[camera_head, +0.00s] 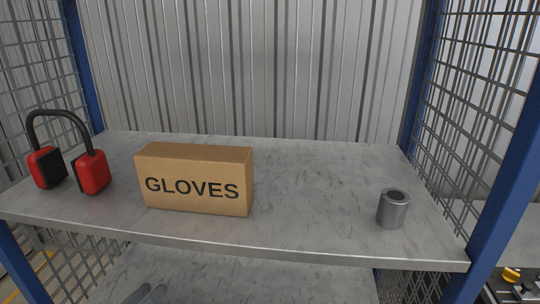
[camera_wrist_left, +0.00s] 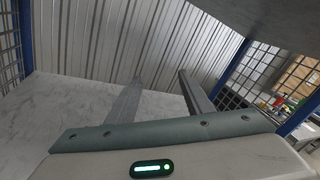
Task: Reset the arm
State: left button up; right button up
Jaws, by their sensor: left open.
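My left gripper (camera_head: 150,294) barely shows at the bottom edge of the head view, as grey finger ends in front of the lower shelf. In the left wrist view my left gripper (camera_wrist_left: 160,76) has its two fingers apart with nothing between them. It is under the upper shelf board (camera_wrist_left: 282,28), over the pale lower shelf (camera_wrist_left: 62,110), and points toward the corrugated wall. My right gripper is in neither view.
On the upper shelf (camera_head: 310,185) stand red and black ear muffs (camera_head: 92,172), a cardboard box marked GLOVES (camera_head: 195,180) and a grey metal cylinder (camera_head: 392,209). Blue posts (camera_head: 505,190) and wire mesh close the sides. The lower shelf looks empty where it shows.

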pick_arm(q)
jog(key=s+a+r+n+t+y, duration=0.2)
jog(key=a+r+n+t+y, duration=0.4)
jog(key=n, duration=0.8)
jog(key=s+a+f+n+g+y, duration=0.1)
jog(key=s+f+n+g+y, duration=0.3)
jog(key=f+n, duration=0.35)
jog(key=s+a+f+n+g+y, duration=0.1)
jog(key=s+f+n+g+y, duration=0.1)
jog(key=f+n+g+y, duration=0.45)
jog(key=s+d+f+n+g+h, duration=0.5)
jog(key=s+d+f+g+h, duration=0.45)
jog(key=s+d+f, duration=0.6)
notch_tip(320, 180, down, 22)
jog(key=w+d+t, duration=0.1)
jog(key=w+d, duration=0.1)
jog(key=s+f, duration=0.6)
jog(key=f, duration=0.4)
jog(key=s+a+f+m, duration=0.1)
jog(key=s+f, duration=0.6)
jog(key=f, duration=0.2)
jog(key=shift+a+f+h, duration=0.2)
jog(key=shift+f+h, duration=0.2)
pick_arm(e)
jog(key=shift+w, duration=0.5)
